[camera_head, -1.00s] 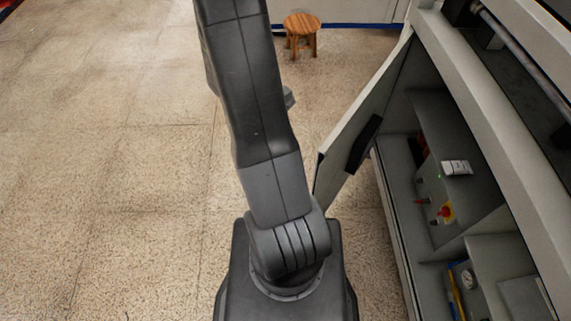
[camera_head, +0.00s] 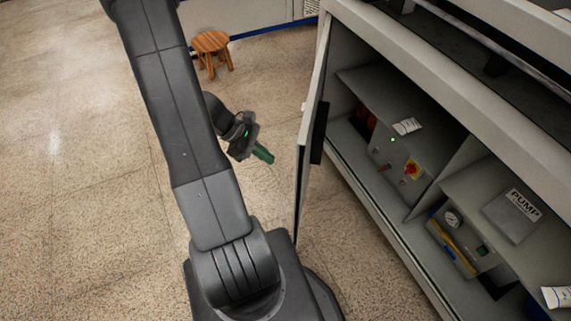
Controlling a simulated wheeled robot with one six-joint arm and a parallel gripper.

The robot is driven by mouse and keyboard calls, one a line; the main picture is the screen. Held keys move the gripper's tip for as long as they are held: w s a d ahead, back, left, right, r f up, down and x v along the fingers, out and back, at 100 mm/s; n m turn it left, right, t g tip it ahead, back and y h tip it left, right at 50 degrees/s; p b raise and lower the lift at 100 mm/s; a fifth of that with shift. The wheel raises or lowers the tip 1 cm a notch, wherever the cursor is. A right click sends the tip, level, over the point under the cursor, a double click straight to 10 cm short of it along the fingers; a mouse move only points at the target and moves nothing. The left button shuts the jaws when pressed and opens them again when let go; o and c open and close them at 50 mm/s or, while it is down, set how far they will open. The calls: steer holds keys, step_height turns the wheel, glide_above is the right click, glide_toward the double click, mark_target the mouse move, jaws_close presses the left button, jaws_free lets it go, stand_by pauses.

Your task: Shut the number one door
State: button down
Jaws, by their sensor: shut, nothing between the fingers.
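A grey cabinet door (camera_head: 309,150) stands open at the left end of the cabinet, seen nearly edge-on, with a black part (camera_head: 320,132) on it. No number shows on it, so I cannot read which door it is. My gripper (camera_head: 264,155) has green fingers, shut and empty. It is left of the door in the picture, with floor showing between them. My arm crosses the left of the view.
The open cabinet (camera_head: 372,205) holds a control box with a red and yellow switch (camera_head: 411,169), a gauge unit (camera_head: 452,219) and a box marked PUMP (camera_head: 512,213). A wooden stool (camera_head: 211,48) stands at the back. The floor at left is clear.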

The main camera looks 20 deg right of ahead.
steer(key=s+d+f, duration=0.2)
steer(key=s+d, duration=0.1)
steer(key=d, duration=0.2)
steer(key=shift+s+d, duration=0.1)
stand_by(0.4)
